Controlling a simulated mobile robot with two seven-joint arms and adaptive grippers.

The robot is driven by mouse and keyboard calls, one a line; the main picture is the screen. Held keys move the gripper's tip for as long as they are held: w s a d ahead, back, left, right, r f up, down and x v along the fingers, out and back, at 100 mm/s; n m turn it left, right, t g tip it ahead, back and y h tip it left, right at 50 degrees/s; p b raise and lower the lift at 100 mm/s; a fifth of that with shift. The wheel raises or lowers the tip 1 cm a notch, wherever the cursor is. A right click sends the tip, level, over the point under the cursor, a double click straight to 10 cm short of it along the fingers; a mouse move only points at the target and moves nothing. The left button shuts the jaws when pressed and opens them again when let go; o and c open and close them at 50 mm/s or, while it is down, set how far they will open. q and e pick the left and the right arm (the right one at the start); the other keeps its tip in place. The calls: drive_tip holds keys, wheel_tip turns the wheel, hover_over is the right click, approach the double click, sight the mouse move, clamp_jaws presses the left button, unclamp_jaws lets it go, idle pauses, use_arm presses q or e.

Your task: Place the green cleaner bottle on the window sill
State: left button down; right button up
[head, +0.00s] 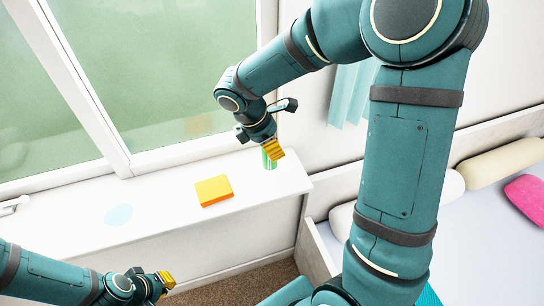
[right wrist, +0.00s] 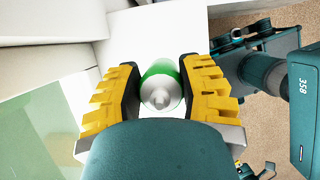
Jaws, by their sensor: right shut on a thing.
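The green cleaner bottle (head: 269,162) is at the right end of the white window sill (head: 158,205) in the head view, mostly hidden by my right gripper (head: 272,149). In the right wrist view the bottle (right wrist: 161,88) shows its white-grey cap between the yellow finger pads of my right gripper (right wrist: 162,90), which is shut on it. The bottle is over the sill; I cannot tell whether its base touches it. My left gripper (head: 166,281) is low at the left, in front of the sill and away from the bottle. Its finger opening is not clear.
A yellow-orange block (head: 214,190) lies on the sill left of the bottle. A pale round disc (head: 119,215) is further left, with bare sill between. The window (head: 170,70) stands behind. A bed with pillows (head: 500,163) is at the right.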

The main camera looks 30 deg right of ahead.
sight(267, 164)
wheel_tip(267, 164, down, 4)
drive_tip(key=shift+r+b, duration=0.15)
drive_tip(key=shift+b, duration=0.15)
drive_tip(key=shift+f, duration=0.25)
drive_tip(key=o, duration=1.1)
drive_tip(key=shift+r, duration=0.1)
